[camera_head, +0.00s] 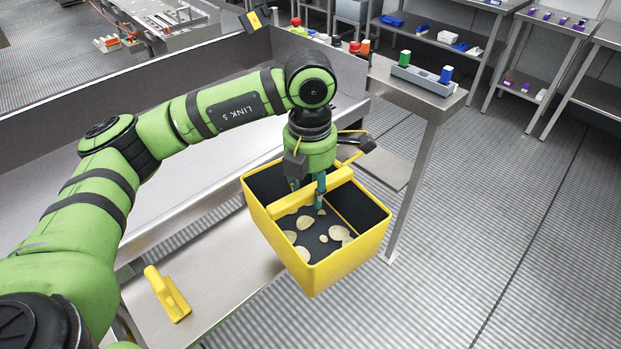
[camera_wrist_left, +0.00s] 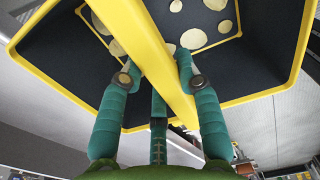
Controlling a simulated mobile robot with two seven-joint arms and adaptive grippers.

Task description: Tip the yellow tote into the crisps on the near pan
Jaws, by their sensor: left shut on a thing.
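The yellow tote (camera_head: 318,274) hangs from my left gripper (camera_head: 308,190) in the head view. The gripper is shut on the tote's yellow crossbar handle, which also shows between the fingers in the left wrist view (camera_wrist_left: 160,62). The tote is open on top and has a dark inside. Several pale round crisps (camera_head: 304,222) lie on its floor and show in the left wrist view (camera_wrist_left: 193,38). A steel pan (camera_head: 165,182) with raised grey walls lies left of the tote, partly behind my left arm. I see no crisps on its visible part. My right gripper is out of view.
A yellow handled object (camera_head: 168,294) lies on a lower steel surface (camera_head: 215,290) at the front left. A narrow steel table (camera_head: 428,92) with a grey rack (camera_head: 422,80) and small coloured containers stands behind the tote. Shelves line the back right. The ribbed floor at right is clear.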

